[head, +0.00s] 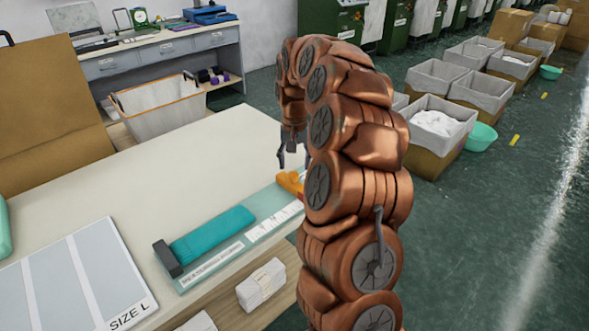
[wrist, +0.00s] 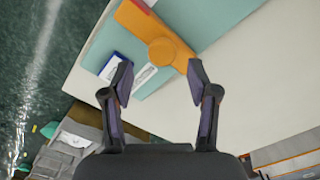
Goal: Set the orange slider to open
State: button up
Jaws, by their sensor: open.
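The orange slider (head: 290,183) sits on a pale teal board (head: 258,212) near the front edge of the table. In the head view my arm hides its right part. In the wrist view the orange slider (wrist: 160,40) shows as a bar with a round knob, with a white label and a blue-edged piece (wrist: 114,68) beside it. My gripper (head: 293,161) is open and empty, above and just behind the slider. In the wrist view its fingertips (wrist: 159,78) are spread apart, with the knob ahead of the gap between them. I see no contact. The slider's setting cannot be read.
A folded teal cloth (head: 212,234) and a dark block (head: 167,259) lie on the board's left part. A SIZE L panel (head: 75,275) lies at the left. The table (head: 150,170) behind the board is bare. White bundles (head: 261,284) sit below the front edge.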

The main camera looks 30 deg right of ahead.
aim_at(294, 173)
notch_tip(294, 173, up, 9)
jog(key=shift+f, duration=0.15)
dwell(0.7)
